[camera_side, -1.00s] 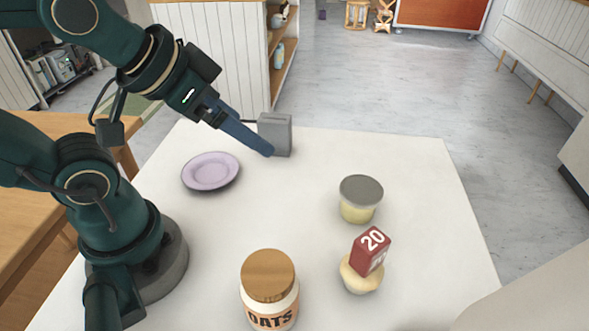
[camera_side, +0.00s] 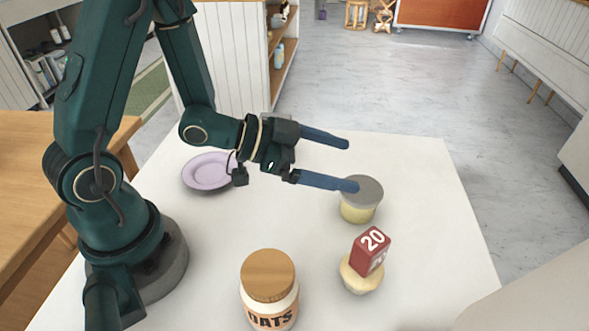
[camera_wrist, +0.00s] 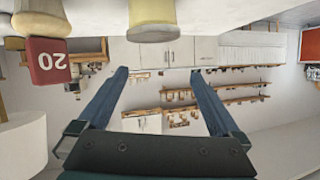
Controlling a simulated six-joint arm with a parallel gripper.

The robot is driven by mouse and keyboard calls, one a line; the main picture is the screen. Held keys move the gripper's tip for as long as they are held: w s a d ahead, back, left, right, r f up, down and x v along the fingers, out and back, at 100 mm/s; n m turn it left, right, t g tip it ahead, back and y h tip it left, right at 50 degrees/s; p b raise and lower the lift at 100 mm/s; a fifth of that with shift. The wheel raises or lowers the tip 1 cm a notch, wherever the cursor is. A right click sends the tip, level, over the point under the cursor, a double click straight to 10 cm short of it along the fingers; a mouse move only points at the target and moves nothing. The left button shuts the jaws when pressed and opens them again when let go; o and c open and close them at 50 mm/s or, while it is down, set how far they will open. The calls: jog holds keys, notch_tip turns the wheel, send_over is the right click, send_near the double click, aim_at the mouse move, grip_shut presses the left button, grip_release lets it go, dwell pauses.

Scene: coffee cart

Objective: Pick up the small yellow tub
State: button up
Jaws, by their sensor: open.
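The small yellow tub (camera_side: 358,211) with a grey lid stands upright on the white table, right of the middle in the side view. In the wrist view, which looks upside down, the tub (camera_wrist: 152,14) shows at the top edge, partly cut off. My gripper (camera_side: 348,165) is open and empty, with its blue fingers spread and pointing right. In the side view the nearer fingertip overlaps the tub's lid; I cannot tell whether it touches. In the wrist view the tub lies outside the gap between the fingertips (camera_wrist: 158,71).
A red block marked 20 (camera_side: 370,250) sits on a cream, muffin-like object (camera_side: 361,276) in front of the tub. An oats jar (camera_side: 268,290) stands at the front. A lilac plate (camera_side: 207,172) lies at the left. The table right of the tub (camera_side: 430,200) is clear.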

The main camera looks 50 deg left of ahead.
aim_at(360, 197)
jog(key=shift+n+g, duration=0.6)
jog(key=shift+g, duration=0.1)
jog(key=f, duration=0.1)
jog(key=s+f, duration=0.1)
jog(key=f, duration=0.2)
jog(key=shift+s+a+f, duration=0.15)
jog(key=shift+s+f, duration=0.15)
jog(key=shift+s, duration=0.05)
jog(key=shift+w+f, duration=0.1)
jog(key=shift+f, duration=0.1)
jog(key=shift+x, duration=3.55)
jog(key=shift+w+a, duration=0.1)
jog(key=c, duration=1.3)
jog(key=shift+o, duration=0.2)
jog(key=shift+r, duration=0.15)
